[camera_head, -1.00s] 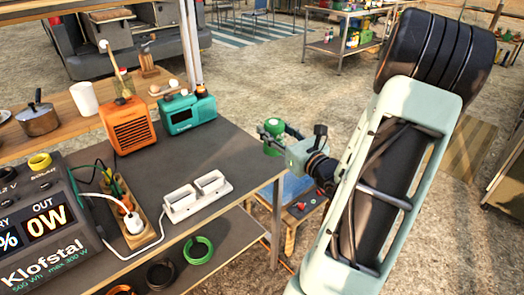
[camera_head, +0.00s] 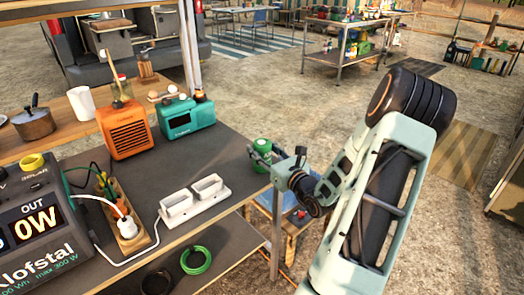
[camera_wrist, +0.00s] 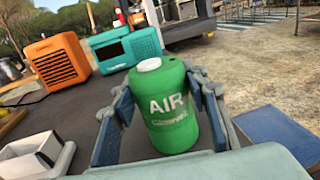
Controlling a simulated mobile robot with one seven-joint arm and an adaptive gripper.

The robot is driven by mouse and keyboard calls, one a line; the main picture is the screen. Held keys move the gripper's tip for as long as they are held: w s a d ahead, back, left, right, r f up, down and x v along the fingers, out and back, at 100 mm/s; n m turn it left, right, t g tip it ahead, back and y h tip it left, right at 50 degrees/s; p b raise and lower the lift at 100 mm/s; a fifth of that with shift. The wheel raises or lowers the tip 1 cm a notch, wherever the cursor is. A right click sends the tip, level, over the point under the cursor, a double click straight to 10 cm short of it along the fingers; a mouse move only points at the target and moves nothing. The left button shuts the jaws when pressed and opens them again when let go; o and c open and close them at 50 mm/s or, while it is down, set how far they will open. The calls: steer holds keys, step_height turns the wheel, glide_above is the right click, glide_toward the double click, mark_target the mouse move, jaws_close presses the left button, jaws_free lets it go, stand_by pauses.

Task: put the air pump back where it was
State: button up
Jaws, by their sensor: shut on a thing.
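The air pump is a green cylinder with a white cap and the word AIR, upright in the middle of the wrist view (camera_wrist: 174,108). My gripper (camera_wrist: 165,125) is shut on it, one dark blue finger pad at each side. In the head view the air pump (camera_head: 263,146) shows small at the right edge of the dark tabletop (camera_head: 245,163), partly covered by my gripper (camera_head: 262,156). Whether its base touches the tabletop cannot be told.
An orange box (camera_head: 127,130) and a teal box (camera_head: 187,121) stand along the table's back. A white double tray (camera_head: 194,201), a power strip (camera_head: 120,218) and a power station (camera_head: 35,235) stand nearer. The tabletop between teal box and white tray is clear.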

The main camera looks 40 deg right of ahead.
steer(key=shift+f, duration=0.15)
steer(key=o, duration=1.6)
steer(key=shift+c, duration=0.2)
steer(key=shift+r, duration=0.2)
steer(key=shift+s, duration=0.35)
steer(key=s+p, duration=0.1)
steer(key=s, duration=1)
steer(key=shift+s+a, duration=0.15)
steer(key=shift+a, duration=0.3)
